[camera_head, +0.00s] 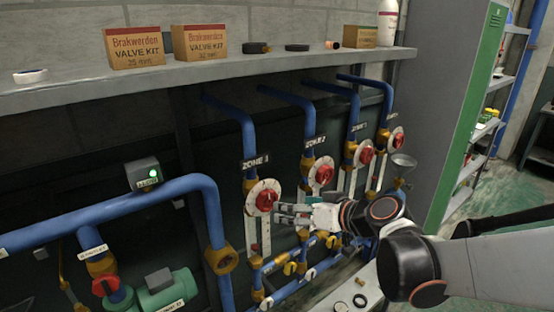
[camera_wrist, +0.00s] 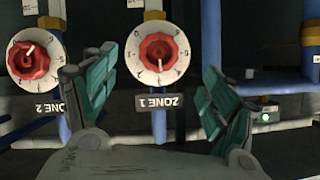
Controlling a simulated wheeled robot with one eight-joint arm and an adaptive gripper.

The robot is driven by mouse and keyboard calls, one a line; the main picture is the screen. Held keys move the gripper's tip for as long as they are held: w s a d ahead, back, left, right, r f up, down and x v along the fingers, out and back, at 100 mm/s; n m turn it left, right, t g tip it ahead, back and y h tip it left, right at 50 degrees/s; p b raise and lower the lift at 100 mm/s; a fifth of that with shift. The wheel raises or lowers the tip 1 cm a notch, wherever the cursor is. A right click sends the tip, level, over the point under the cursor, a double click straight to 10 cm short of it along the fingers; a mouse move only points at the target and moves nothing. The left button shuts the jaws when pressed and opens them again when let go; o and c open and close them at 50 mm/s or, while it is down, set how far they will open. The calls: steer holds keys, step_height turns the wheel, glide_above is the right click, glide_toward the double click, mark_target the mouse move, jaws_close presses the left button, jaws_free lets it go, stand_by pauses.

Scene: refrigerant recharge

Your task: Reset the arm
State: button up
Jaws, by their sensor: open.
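My gripper (camera_head: 278,214) is in front of the valve panel in the head view, close to the red ZONE 1 knob (camera_head: 265,200) on its white dial. In the wrist view my gripper (camera_wrist: 150,95) is open and empty, its teal-padded fingers spread wide. The ZONE 1 knob (camera_wrist: 158,52) shows between and beyond the fingertips, apart from them. The picture there is upside down, with the ZONE 1 label (camera_wrist: 158,102) below the dial. The ZONE 2 knob (camera_wrist: 30,60) is at the left of the wrist view. My arm reaches in from the right.
Blue pipes (camera_head: 180,190) run in front of the wall. A box with a green light (camera_head: 143,175) stands left. A grey-green cabinet (camera_head: 455,110) is right, with open floor beyond it.

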steer(key=s+d+f+m+g+h+b, duration=0.1)
steer(key=s+d+f+h+b, duration=0.1)
steer(key=s, duration=0.5)
steer(key=s+d+f+m+g+h+b, duration=0.1)
steer(key=s+d+f+m+h+b, duration=0.1)
steer(key=s+d, duration=0.4)
steer(key=s+d+f+m+g+h+b, duration=0.1)
steer(key=s+d+f+h, duration=0.3)
steer(key=s, duration=0.4)
steer(key=shift+s+f+m+b, duration=0.2)
steer(key=shift+f+m+b, duration=0.15)
steer(key=shift+b, duration=0.5)
